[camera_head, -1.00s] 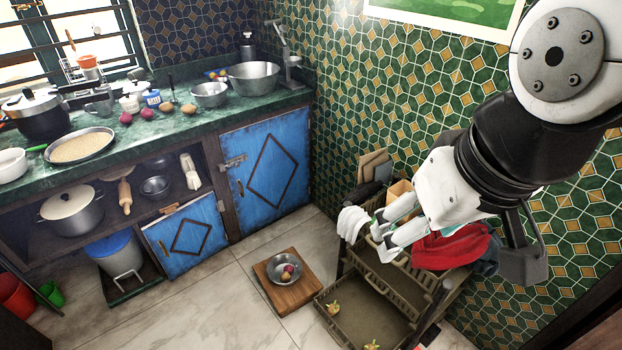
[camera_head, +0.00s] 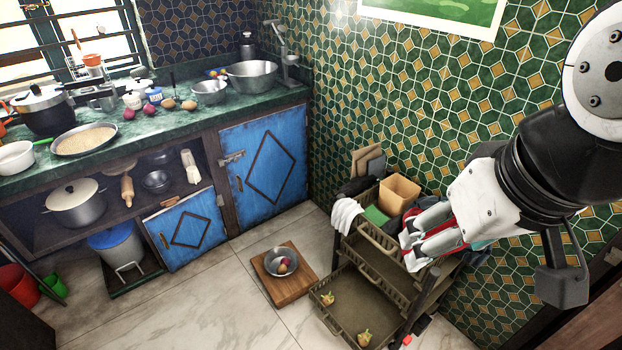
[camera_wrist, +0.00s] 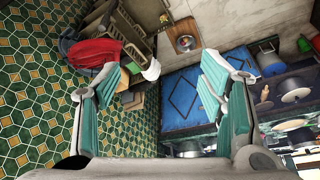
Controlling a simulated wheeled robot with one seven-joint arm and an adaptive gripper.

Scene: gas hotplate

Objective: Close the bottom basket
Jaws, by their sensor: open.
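The bottom basket (camera_head: 362,312) is an olive-brown tray low on a rack near the floor, pulled out toward the lower left. A few small yellowish vegetables (camera_head: 328,299) lie in it. A second basket (camera_head: 380,243) sits higher on the same rack. My gripper (camera_head: 412,250) is high at the right, in front of the rack's upper part and a red cloth, well above the bottom basket. It is open, with nothing between its fingers in the wrist view (camera_wrist: 158,100). In the wrist view, the rack shows at the top, partly cut off.
A wooden board (camera_head: 290,288) with a metal bowl (camera_head: 281,262) stands on the floor just left of the bottom basket. A white cloth (camera_head: 346,214) hangs at the rack's upper left.

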